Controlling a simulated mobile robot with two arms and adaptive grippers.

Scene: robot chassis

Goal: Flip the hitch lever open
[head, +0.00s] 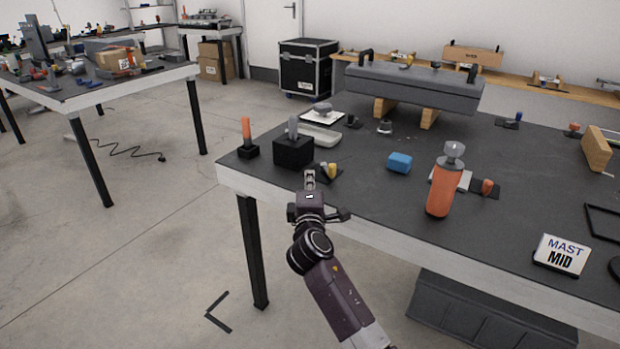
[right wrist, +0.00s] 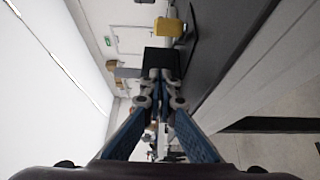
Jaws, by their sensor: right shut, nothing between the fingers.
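A black block (head: 294,153) with a grey upright lever-like piece (head: 292,128) stands near the left front corner of the table. Left of it, an orange upright handle (head: 246,130) rises from a small black base (head: 248,151). No part is marked as the hitch lever, so I cannot tell which piece it is. My right gripper (head: 309,176) is shut and empty at the table's front edge, just in front of the black block. In the right wrist view its fingertips (right wrist: 160,76) are together, with a black block (right wrist: 162,58) right beyond them; contact cannot be told. My left gripper is not in view.
A small yellow piece (head: 332,170) stands close right of the gripper and also shows in the right wrist view (right wrist: 170,27). A blue block (head: 399,162), an orange bottle (head: 441,190) and a MAST MID sign (head: 561,255) stand farther right. A long grey case (head: 415,85) lies behind on wooden blocks.

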